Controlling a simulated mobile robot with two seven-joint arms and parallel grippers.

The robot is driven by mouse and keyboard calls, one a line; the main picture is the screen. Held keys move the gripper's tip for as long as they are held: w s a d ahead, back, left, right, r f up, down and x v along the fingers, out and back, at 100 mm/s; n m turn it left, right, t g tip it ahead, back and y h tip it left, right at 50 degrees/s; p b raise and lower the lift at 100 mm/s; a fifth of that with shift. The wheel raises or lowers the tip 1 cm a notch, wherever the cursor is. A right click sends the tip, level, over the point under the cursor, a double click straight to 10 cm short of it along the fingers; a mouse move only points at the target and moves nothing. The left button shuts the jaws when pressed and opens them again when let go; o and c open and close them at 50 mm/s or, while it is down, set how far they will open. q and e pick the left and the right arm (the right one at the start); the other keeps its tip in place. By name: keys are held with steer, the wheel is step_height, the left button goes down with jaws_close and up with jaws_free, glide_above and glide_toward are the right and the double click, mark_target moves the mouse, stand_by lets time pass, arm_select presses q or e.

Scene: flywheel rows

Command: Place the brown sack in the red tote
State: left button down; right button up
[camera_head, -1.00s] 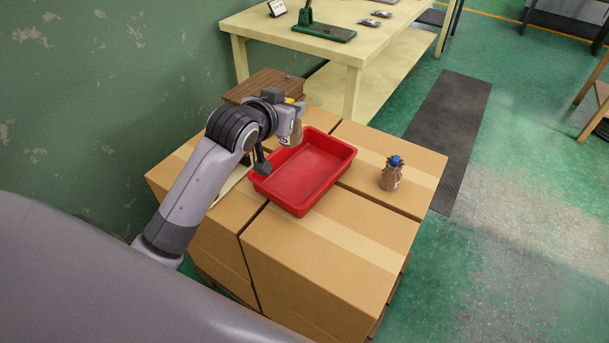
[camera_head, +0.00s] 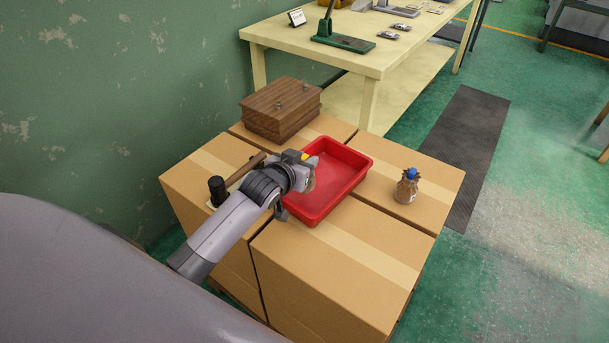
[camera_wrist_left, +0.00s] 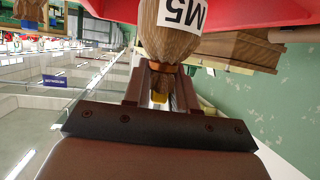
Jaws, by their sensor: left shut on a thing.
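My left gripper (camera_head: 306,172) is shut on a brown sack (camera_wrist_left: 168,38) with a yellow tie and a white "M5" label. In the left wrist view the neck of the sack sits between the fingers (camera_wrist_left: 160,84). In the head view the sack is mostly hidden by the gripper, at the left side of the red tote (camera_head: 357,158). The tote shows no contents in its visible part. I cannot tell how high the sack is above its floor. Another brown sack (camera_head: 406,190) with a blue tie stands upright on the boxes, right of the tote. My right gripper is not in view.
The tote rests on cardboard boxes (camera_head: 330,283). A mallet (camera_head: 217,190) lies left of the tote, partly behind my arm. A wooden case (camera_head: 281,110) stands behind, near the green wall. A pale workbench (camera_head: 375,62) is further back.

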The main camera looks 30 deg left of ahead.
arm_select(q)
steer(key=shift+f, duration=2.1)
steer(key=shift+b, duration=0.3)
steer(key=shift+f, duration=0.1)
steer(key=c, duration=0.9)
jaws_free()
